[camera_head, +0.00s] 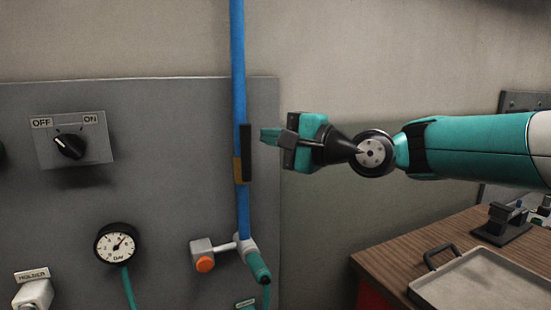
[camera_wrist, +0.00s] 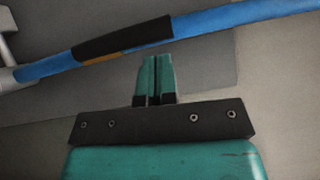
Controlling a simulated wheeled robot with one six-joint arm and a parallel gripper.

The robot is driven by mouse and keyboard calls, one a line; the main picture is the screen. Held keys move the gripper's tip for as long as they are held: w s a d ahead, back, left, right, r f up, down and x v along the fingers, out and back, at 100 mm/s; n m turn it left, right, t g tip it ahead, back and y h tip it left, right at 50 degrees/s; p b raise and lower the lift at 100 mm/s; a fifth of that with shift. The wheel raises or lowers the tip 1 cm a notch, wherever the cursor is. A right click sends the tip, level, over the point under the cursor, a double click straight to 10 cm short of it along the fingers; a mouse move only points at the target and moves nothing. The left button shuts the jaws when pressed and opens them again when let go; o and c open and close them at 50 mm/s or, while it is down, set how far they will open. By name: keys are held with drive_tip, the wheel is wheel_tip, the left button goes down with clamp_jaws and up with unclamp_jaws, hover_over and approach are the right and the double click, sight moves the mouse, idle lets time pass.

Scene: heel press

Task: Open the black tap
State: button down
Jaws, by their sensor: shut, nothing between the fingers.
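The black tap (camera_head: 246,153) is a black bar lying along the upright blue pipe (camera_head: 238,60), with a brass-coloured part (camera_head: 238,171) beside its lower half. In the wrist view the black tap (camera_wrist: 125,38) lies along the slanted blue pipe (camera_wrist: 240,22), with a little brass showing at its lower edge. My gripper (camera_head: 268,136) is shut and empty, just right of the tap in the head view. Its teal fingertips (camera_wrist: 154,60) are together in the wrist view and point at the tap's right end. Whether they touch it I cannot tell; a small gap appears.
A grey panel (camera_head: 180,130) carries an OFF/ON switch (camera_head: 70,146), a pressure gauge (camera_head: 116,243) and a fitting with an orange knob (camera_head: 205,264). A wooden bench (camera_head: 390,265) with a metal tray (camera_head: 480,285) stands at lower right. The wall above my arm is clear.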

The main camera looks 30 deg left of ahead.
drive_tip(key=d+b, duration=0.3)
drive_tip(key=d, duration=0.9)
drive_tip(key=shift+w+b, duration=0.3)
drive_tip(key=shift+w, duration=0.15)
drive_tip(key=s+d+f+n+h, duration=0.3)
drive_tip(key=s+d+f, duration=0.3)
drive_tip(key=d, duration=0.3)
drive_tip(key=s+d+f+n+h, duration=0.2)
drive_tip(key=s+d+f+h, duration=0.4)
drive_tip(key=s+d, duration=0.3)
drive_tip(key=s+d+f+n+g+h, duration=0.1)
drive_tip(key=s+d+f+n+h, duration=0.2)
drive_tip(key=d, duration=0.8)
drive_tip(key=s+f+h, duration=0.2)
drive_tip(key=s+f, duration=0.2)
drive_tip(key=s, duration=0.1)
drive_tip(key=shift+f+n, duration=0.25)
drive_tip(key=shift+n, duration=0.05)
